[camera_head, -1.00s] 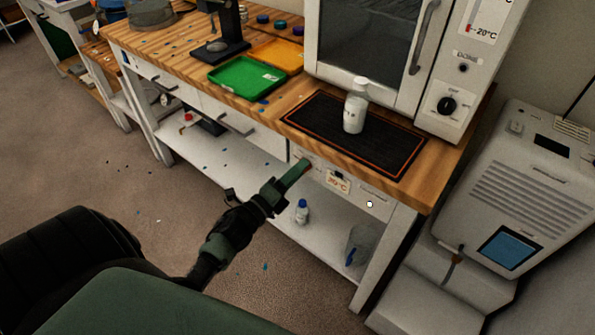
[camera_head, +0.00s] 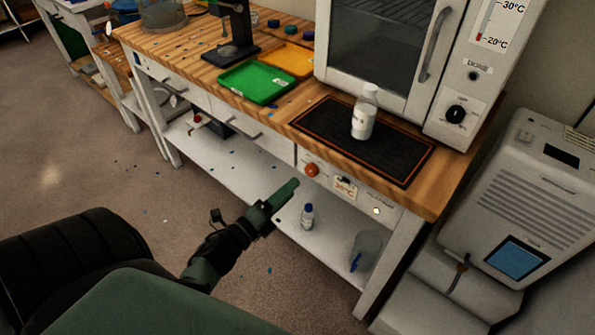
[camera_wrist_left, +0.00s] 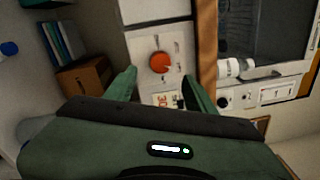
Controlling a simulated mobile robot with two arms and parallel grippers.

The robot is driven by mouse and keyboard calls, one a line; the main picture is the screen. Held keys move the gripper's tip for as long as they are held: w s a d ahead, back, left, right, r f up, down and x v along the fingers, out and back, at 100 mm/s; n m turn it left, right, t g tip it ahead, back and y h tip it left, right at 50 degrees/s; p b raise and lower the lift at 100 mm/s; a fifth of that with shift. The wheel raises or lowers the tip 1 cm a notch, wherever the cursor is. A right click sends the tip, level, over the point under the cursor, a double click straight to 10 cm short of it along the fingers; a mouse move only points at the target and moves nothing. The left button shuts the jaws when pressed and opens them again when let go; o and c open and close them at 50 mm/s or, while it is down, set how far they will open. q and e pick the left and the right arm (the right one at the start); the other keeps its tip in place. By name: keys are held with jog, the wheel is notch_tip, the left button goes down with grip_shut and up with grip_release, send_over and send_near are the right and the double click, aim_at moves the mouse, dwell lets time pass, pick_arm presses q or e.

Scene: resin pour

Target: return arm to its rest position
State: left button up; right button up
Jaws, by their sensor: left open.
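My left gripper (camera_head: 284,194) is in front of the workbench, below the tabletop edge, with nothing between its fingers. In the left wrist view its two green fingers (camera_wrist_left: 161,88) stand apart. An orange-red knob (camera_head: 311,170) on the bench's front panel is just beyond the fingertips and apart from them. The knob also shows between the fingers in the left wrist view (camera_wrist_left: 160,62). My right gripper is not in view.
A white bottle (camera_head: 363,113) stands on a black mat (camera_head: 400,178) before the oven (camera_head: 375,50). Green (camera_head: 255,82) and orange (camera_head: 290,62) trays lie left. A small bottle (camera_head: 307,216) and clear jug (camera_head: 364,251) stand on the lower shelf (camera_head: 240,170). Floor left is open.

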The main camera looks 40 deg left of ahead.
pick_arm(q)
jog(key=shift+s, duration=0.5)
jog(key=s+d+f+n+g+y+p, duration=0.1)
jog(key=s+d+f+n+g, duration=0.2)
jog(key=f, duration=0.7)
jog(key=s+f+n+g+y, duration=0.1)
jog(key=s+f+n+g, duration=0.2)
jog(key=s+f+n, duration=0.5)
jog(key=s+d+f+n+g+p, duration=0.1)
jog(key=d+f+n+g, duration=0.15)
jog(key=f, duration=1.05)
jog(key=s+d+f+n+g, duration=0.2)
jog(key=s+f, duration=0.4)
jog(key=s, duration=0.6)
jog(key=s+d+f+n+g, duration=0.2)
jog(key=s+f+n+g, duration=0.3)
jog(key=s, duration=0.7)
notch_tip(320, 180, down, 2)
jog(key=shift+s+d+g+p, duration=0.2)
jog(key=shift+g+p, duration=0.25)
jog(key=shift+g, duration=0.5)
